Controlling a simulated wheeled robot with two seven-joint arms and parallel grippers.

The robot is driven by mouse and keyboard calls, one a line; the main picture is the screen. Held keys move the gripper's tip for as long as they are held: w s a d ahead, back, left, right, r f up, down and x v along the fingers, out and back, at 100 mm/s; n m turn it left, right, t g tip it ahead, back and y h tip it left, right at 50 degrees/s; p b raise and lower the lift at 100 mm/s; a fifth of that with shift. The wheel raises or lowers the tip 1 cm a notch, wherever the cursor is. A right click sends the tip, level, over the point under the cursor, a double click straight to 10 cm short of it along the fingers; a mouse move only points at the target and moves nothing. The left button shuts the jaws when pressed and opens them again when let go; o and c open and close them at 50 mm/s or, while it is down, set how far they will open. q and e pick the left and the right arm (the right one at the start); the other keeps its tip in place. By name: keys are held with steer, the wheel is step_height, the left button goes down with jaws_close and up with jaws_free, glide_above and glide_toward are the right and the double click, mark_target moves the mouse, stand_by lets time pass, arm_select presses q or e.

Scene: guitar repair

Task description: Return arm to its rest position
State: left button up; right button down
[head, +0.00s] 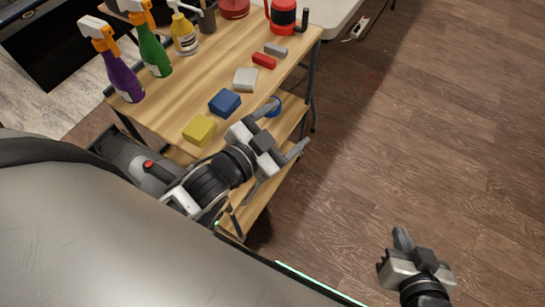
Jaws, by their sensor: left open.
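My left gripper (286,127) is in the middle of the head view, at the near right edge of the wooden table. Its two grey fingers are spread apart with nothing between them. The arm behind it reaches in from the lower left. My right gripper (403,240) is at the lower right, over bare floor and away from the table. Its fingers overlap from this angle, so its opening is hidden. No object shows in it.
The wooden table (190,95) holds yellow (199,129), blue (225,102) and white (245,79) blocks, spray bottles (122,78) and a red container (283,16). The floor (420,130) at right is clear.

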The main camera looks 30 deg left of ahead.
arm_select(q)
steer(key=s+d+f+n+g+p, duration=0.1)
steer(key=s+f+n+g, duration=0.4)
steer(key=s, duration=0.3)
steer(key=shift+d+f+n+y, duration=0.3)
steer(key=shift+f+y, duration=0.1)
steer(key=shift+f, duration=0.5)
